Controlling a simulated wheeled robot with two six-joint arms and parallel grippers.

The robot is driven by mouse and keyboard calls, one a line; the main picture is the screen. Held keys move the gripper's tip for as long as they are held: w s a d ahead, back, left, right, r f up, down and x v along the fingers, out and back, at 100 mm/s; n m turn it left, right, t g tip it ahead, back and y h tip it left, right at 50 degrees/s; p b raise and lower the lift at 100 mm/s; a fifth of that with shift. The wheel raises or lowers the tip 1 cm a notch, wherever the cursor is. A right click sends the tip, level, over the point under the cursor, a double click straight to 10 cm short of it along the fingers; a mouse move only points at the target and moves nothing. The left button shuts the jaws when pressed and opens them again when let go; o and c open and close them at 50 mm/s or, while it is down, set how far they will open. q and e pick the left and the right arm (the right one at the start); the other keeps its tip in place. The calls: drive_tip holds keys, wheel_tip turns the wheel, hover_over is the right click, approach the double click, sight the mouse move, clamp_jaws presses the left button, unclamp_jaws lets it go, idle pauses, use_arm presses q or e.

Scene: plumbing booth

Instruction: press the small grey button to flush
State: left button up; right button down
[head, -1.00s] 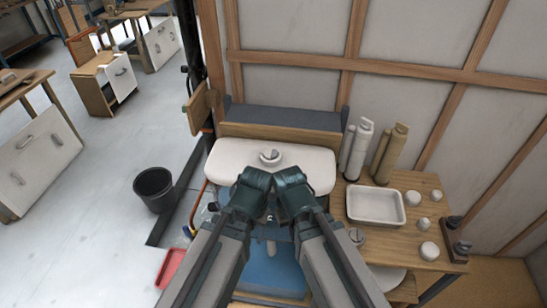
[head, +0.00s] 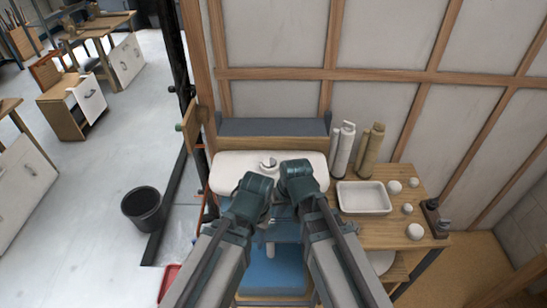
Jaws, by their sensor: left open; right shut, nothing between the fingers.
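The white cistern (head: 228,172) stands against the wall at the middle of the head view. A round grey flush button (head: 269,163) sits on top of its lid, and I cannot clearly make out its separate parts. My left gripper (head: 256,187) is open, in front of the cistern and lower left of the button in the picture. My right gripper (head: 296,171) is shut and empty, right of the button and overlapping the cistern's front in the picture. The fingertips are hard to make out. Neither gripper covers the button.
A wooden side table (head: 380,233) on the right holds a white tray (head: 364,198), several round white pieces, and white (head: 343,150) and tan (head: 370,150) cylinders. A dark ledge (head: 270,127) is behind the cistern. A black bucket (head: 143,208) stands on open floor at left.

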sight(269, 158)
drive_tip(key=w+r+p, duration=0.1)
drive_tip(key=w+r, duration=0.1)
drive_tip(key=w+a+r+m+t+y+p, duration=0.1)
drive_tip(key=w+r+p, duration=0.1)
drive_tip(key=w+r, duration=0.1)
drive_tip(key=w+r+t+y+p, duration=0.1)
drive_tip(key=w+r+p, duration=0.1)
drive_tip(key=r, duration=0.1)
drive_tip(key=shift+w+a+m, duration=0.3)
drive_tip(key=shift+w, duration=0.1)
use_arm(q)
wheel_tip(269, 158, up, 11)
drive_tip(key=p, duration=0.5)
use_arm(e)
drive_tip(key=w+r+m+t+y, duration=0.1)
drive_tip(key=w+r+m+t, duration=0.1)
drive_tip(key=w+r, duration=0.6)
drive_tip(key=shift+w+r+m+t, duration=0.35)
drive_tip(key=shift+r+t, duration=0.1)
drive_tip(key=shift+t, duration=0.25)
use_arm(q)
drive_tip(key=shift+f, duration=0.15)
use_arm(e)
drive_tip(key=shift+d+f+y, duration=0.1)
drive_tip(key=shift+y, duration=0.2)
